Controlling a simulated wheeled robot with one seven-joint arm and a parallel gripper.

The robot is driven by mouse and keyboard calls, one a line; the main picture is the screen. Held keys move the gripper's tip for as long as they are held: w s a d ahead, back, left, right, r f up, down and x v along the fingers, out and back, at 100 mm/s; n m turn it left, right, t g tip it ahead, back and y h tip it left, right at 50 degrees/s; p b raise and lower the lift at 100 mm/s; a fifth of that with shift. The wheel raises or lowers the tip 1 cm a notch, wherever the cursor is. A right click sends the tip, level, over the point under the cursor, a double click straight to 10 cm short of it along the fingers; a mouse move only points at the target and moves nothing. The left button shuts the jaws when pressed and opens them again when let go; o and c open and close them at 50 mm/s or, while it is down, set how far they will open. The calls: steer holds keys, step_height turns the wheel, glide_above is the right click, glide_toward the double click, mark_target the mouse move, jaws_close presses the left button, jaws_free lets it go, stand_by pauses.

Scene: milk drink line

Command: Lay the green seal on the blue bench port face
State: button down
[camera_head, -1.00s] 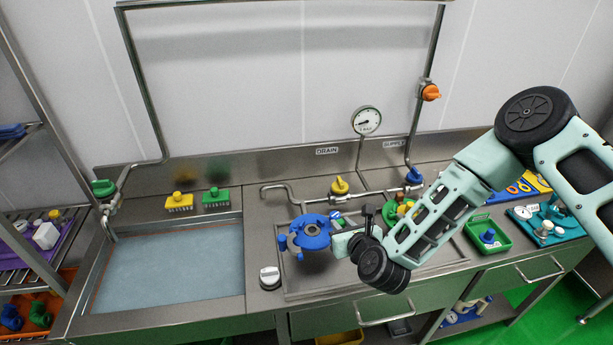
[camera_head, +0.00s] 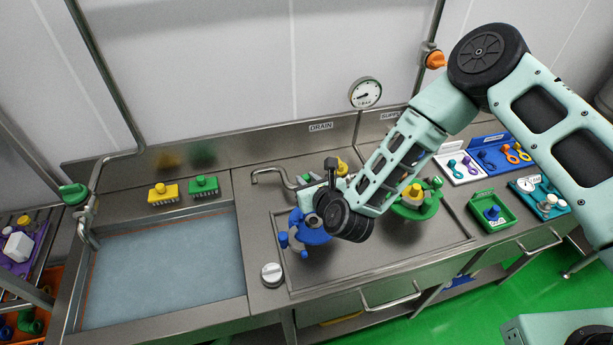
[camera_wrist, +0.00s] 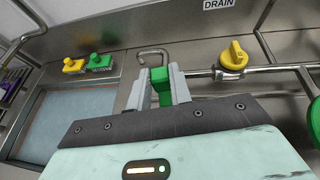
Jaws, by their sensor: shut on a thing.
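My gripper (camera_wrist: 163,86) is shut on a green piece (camera_wrist: 161,90) in the wrist view. The piece looks like the green seal, but only a blocky part shows between the fingers. In the head view my gripper (camera_head: 314,190) is above and behind the blue bench port (camera_head: 312,237), with the fingers pointing toward the back wall. My dark wrist covers the port's right side. The port is a round blue fitting on the steel bench, and its face is partly hidden. The port is not visible in the wrist view.
A yellow valve knob (camera_wrist: 233,56) and bent spout (camera_wrist: 152,54) stand behind. A green fitting (camera_head: 409,208) with a yellow knob is to the right. A grey knob (camera_head: 271,274) is at front left. The sink (camera_head: 165,265) and two brushes (camera_head: 203,187) lie left.

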steer(key=shift+f+b, duration=1.3)
steer(key=shift+f, duration=1.5)
steer(key=shift+f+b, duration=1.25)
steer(key=shift+f, duration=0.15)
steer(key=shift+f+b, duration=0.5)
steer(key=shift+b, duration=0.05)
steer(key=c, duration=1.2)
jaws_free()
steer(key=shift+r, duration=0.1)
steer(key=b+v, duration=0.4)
steer(key=v, duration=1.3)
steer(key=shift+s+d, duration=0.15)
steer(key=shift+s, duration=0.05)
